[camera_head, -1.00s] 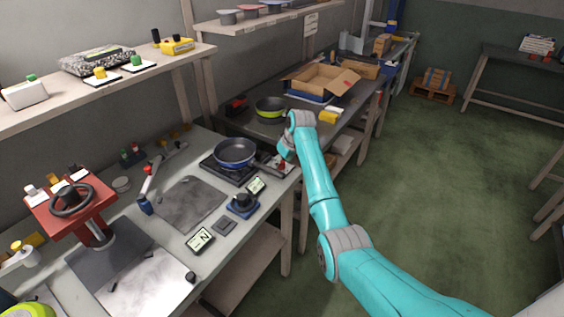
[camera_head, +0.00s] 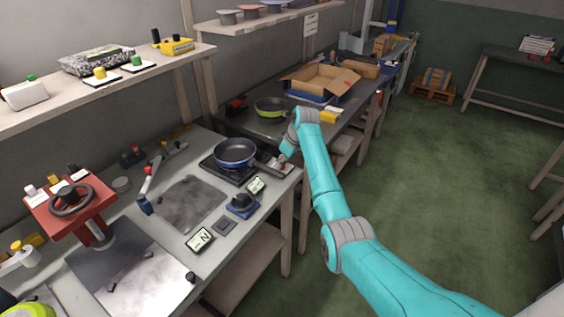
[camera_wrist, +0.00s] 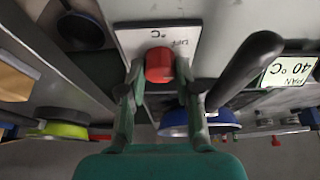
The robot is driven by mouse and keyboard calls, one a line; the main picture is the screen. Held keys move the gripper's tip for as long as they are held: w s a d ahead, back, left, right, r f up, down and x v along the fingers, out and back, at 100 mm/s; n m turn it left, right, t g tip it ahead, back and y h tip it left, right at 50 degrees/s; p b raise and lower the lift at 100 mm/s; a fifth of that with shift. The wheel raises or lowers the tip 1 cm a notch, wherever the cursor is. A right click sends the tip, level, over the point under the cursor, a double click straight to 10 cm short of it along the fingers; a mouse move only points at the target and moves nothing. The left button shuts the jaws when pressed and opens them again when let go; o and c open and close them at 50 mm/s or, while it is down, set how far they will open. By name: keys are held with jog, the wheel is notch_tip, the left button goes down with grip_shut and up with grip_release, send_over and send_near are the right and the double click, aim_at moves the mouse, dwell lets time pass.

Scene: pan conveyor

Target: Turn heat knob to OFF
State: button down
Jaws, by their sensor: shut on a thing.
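The red heat knob (camera_wrist: 159,65) stands on a pale plate (camera_wrist: 185,40) marked "OFF" and "°C" in the wrist view. My gripper (camera_wrist: 160,80) has one finger on each side of the knob and is shut on it. In the head view my gripper (camera_head: 285,157) reaches down over the right end of the bench, and a bit of red shows just below it. Which mark the knob points to cannot be told.
A blue-rimmed pan (camera_head: 236,151) sits on the burner beside the knob. Its dark handle (camera_wrist: 245,70) runs close to my right finger in the wrist view. A display (camera_wrist: 290,71) reads "PAN 40 °C". A green-banded pan (camera_head: 271,108) stands on the bench behind.

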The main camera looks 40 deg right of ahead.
jog(key=n+g+y, duration=0.1)
jog(key=n, duration=0.3)
jog(key=shift+d+n, duration=0.1)
jog(key=shift+n, duration=0.2)
jog(key=n+g+y, duration=0.1)
jog(key=n, duration=0.3)
jog(key=shift+w+y, duration=0.1)
jog(key=shift+y, duration=0.2)
jog(key=shift+n+g, duration=0.3)
jog(key=c, duration=0.8)
grip_release()
jog(key=shift+d, duration=0.1)
jog(key=v, duration=1.2)
